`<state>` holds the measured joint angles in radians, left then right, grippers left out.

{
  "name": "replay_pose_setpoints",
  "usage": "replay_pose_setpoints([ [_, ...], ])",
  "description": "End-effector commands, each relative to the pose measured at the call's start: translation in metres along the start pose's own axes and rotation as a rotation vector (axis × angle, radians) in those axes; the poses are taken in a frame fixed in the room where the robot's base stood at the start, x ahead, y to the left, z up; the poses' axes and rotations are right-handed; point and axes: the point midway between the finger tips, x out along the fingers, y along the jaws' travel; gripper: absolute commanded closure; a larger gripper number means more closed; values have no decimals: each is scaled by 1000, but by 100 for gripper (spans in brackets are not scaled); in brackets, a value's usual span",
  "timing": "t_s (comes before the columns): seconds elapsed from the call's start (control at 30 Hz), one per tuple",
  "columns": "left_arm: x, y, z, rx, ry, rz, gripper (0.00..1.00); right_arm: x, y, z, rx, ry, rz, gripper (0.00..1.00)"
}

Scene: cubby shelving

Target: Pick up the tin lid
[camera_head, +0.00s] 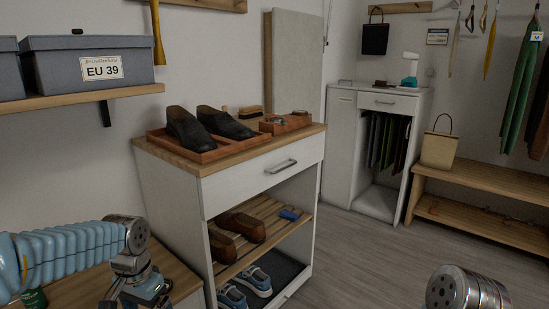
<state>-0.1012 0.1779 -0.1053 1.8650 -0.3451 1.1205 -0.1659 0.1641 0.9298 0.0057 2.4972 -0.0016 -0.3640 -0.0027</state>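I cannot make out a tin lid for certain. A dark green tin (35,298) shows at the bottom left edge, on or by the low wooden bench top (185,279); my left arm covers most of it, and I cannot tell whether a lid is on it. My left gripper (143,297) points down over the bench top, right of the tin, and is cut by the frame's bottom edge. Its fingertips are not clear. Of my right arm only a metal link shows at the bottom right; its gripper is out of view.
A white cabinet (233,187) holds black shoes (208,127) in a wooden tray and a small wooden box (286,123) on top. Brown shoes (238,229) and blue sneakers (245,285) sit below. A wall shelf (90,97) with grey boxes hangs above my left arm. Floor at right is clear.

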Motion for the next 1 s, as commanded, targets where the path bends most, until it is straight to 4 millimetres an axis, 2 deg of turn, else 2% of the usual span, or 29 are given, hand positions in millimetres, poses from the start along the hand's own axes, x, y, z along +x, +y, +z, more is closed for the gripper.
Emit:
replay_pose_setpoints([
  [0.27, 58, 23, -14, -11, 17, 59, 4, -2, -2, 1, -1, -3, -1, 47],
  [0.47, 129, 54, -19, -50, 39, 136, 4, -5, -3, 2, -2, -5, -2, 47],
  [0.57, 175, 78, -14, -93, 50, 190, 4, -7, -5, 2, -3, -6, -3, 47],
  [0.67, 231, 112, 6, -177, 58, 255, 4, -10, -7, 3, -4, -7, -4, 47],
  [0.7, 253, 127, 18, -221, 61, 280, 4, -11, -8, 3, -5, -8, -5, 47],
  [0.8, 293, 157, 50, -334, 71, 318, 4, -13, -9, 3, -6, -9, -6, 47],
  [0.9, 313, 175, 75, -416, 79, 329, 4, -14, -11, 4, -7, -10, -7, 47],
  [1.0, 322, 183, 89, -461, 86, 328, 4, -15, -11, 4, -7, -11, -8, 47],
])
